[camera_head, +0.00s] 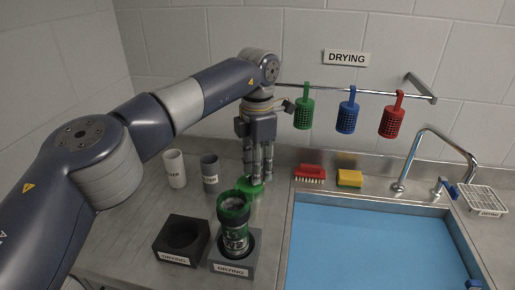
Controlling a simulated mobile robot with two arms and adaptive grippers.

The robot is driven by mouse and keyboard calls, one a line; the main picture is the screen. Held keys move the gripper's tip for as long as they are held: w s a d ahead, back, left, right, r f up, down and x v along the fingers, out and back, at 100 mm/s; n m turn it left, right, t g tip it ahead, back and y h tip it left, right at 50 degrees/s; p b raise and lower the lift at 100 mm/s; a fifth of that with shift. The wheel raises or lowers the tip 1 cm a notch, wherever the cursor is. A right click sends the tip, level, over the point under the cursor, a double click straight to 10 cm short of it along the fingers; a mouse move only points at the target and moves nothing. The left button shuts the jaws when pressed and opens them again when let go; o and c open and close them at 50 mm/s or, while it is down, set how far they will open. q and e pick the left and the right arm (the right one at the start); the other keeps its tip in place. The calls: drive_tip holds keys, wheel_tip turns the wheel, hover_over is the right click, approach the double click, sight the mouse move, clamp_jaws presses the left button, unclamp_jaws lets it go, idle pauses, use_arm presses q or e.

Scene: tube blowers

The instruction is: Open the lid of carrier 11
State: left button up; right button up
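A carrier (235,238) with a green top ring and a dark, see-through body stands upright in a grey holder labelled DRYING (233,268). Its top ring looks open, with something whitish inside; its number is too small to read. A green lid-like piece (247,188) shows just behind the ring, and I cannot tell whether it joins the carrier. My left gripper (258,175) points down behind the carrier, with its fingertips at or just above this piece. Its fingers are too small to tell whether they grip it. My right gripper is not in view.
An empty black holder (166,236) stands left of the carrier. A white cup (175,168) and grey cup (210,173) stand behind. A blue sink (370,250) lies right, with a red brush (310,172) and yellow sponge (349,178) behind. Baskets hang from a rail.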

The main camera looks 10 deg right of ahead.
use_arm(q)
wheel_tip(320, 180, up, 11)
idle(0.5)
drive_tip(key=shift+s+f, duration=0.1)
idle(0.3)
